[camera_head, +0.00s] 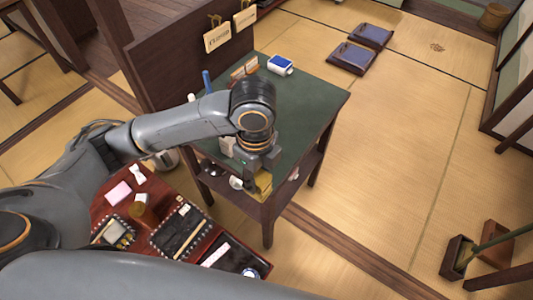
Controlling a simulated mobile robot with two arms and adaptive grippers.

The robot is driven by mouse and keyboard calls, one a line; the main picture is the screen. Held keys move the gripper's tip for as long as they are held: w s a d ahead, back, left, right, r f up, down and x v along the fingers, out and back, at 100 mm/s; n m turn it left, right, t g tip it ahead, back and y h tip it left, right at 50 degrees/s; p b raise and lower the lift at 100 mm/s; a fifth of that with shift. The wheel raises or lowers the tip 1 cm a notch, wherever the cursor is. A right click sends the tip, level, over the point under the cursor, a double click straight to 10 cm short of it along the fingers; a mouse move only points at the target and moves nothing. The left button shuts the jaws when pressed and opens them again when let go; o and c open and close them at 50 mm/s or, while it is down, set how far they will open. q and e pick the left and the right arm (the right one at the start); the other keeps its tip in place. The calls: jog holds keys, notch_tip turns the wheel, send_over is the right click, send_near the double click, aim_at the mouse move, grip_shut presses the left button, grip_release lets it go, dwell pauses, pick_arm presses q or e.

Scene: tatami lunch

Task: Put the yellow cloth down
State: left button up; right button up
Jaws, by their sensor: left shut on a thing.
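My left gripper (263,168) is over the near edge of the green-topped table (312,100), its fingers pointing down. It is shut on the yellow cloth (263,184), which hangs below the fingers in front of the table's near edge. The upper part of the cloth is hidden by the gripper. I cannot tell whether the cloth touches the table. My right gripper is not in view.
On the table stand a blue and white box (281,65) and a blue bottle (207,82). A low red table (106,184) at the lower left holds dark trays and a pink block (118,194). The table's right side is clear. Cushions (351,57) lie on the tatami.

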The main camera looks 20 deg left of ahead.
pick_arm(q)
jog(key=shift+w, duration=0.1)
jog(key=shift+s+r, duration=0.15)
jog(key=shift+s, duration=0.3)
jog(key=shift+w, duration=0.35)
jog(key=w+a+f+p, duration=0.1)
jog(key=w+f, duration=0.3)
jog(key=w+a+f+p, duration=0.1)
jog(key=w+f, duration=0.3)
jog(key=w+a+f, duration=0.1)
jog(key=w+f, duration=0.3)
jog(key=w, duration=0.1)
jog(key=shift+a+f+p, duration=0.2)
jog(key=shift+f+p, duration=0.15)
jog(key=shift+p, duration=0.05)
jog(key=o, duration=1)
jog(key=shift+o, duration=0.7)
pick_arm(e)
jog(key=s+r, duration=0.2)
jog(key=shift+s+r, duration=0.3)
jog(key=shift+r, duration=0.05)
